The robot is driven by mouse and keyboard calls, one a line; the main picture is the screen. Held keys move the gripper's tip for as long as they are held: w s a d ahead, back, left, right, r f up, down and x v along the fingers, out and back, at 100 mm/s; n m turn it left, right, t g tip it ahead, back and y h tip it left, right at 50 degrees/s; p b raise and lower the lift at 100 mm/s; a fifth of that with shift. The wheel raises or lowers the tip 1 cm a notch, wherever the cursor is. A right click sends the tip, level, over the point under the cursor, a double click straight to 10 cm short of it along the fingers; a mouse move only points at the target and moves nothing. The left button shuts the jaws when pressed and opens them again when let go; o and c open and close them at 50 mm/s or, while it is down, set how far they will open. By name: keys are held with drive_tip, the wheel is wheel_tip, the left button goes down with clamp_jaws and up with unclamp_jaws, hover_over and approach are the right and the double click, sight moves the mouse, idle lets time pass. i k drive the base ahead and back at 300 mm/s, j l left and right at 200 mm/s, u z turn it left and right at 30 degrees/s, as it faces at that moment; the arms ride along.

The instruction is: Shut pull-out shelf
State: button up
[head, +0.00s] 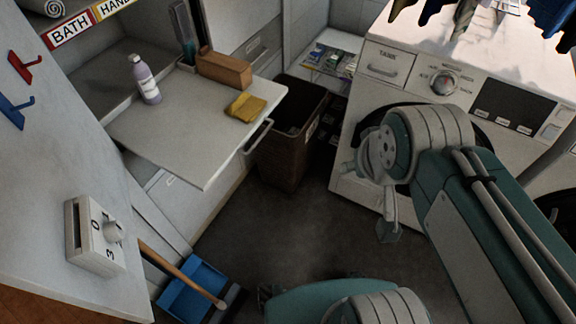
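The pull-out shelf (190,140) is a white board that stands out of the cabinet at the left, over the floor. A metal handle (258,137) is on its right front edge. On it are a pale bottle (145,80), a folded yellow cloth (245,106) and a brown box (224,69). My gripper (375,200) is at the end of my teal and grey arm, right of the shelf and in front of the washing machine. It is apart from the shelf and handle. Its fingers are partly hidden by my wrist, so I cannot tell their opening.
A brown bin (291,150) stands right of the shelf, close to the handle. The washing machine (376,98) is behind my arm. A blue dustpan (194,291) and a wooden stick (180,275) are at lower left.

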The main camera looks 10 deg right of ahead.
sight(188, 134)
drive_tip(key=i+l+u, duration=0.15)
drive_tip(key=u, duration=0.25)
drive_tip(key=i+l+u, duration=0.25)
drive_tip(key=u, duration=0.15)
drive_tip(key=i+l+u, duration=0.45)
drive_tip(key=l+u, duration=0.3)
drive_tip(key=i+l+u, duration=0.15)
drive_tip(key=u, duration=0.15)
drive_tip(key=i+l+u, duration=0.15)
drive_tip(key=u, duration=0.15)
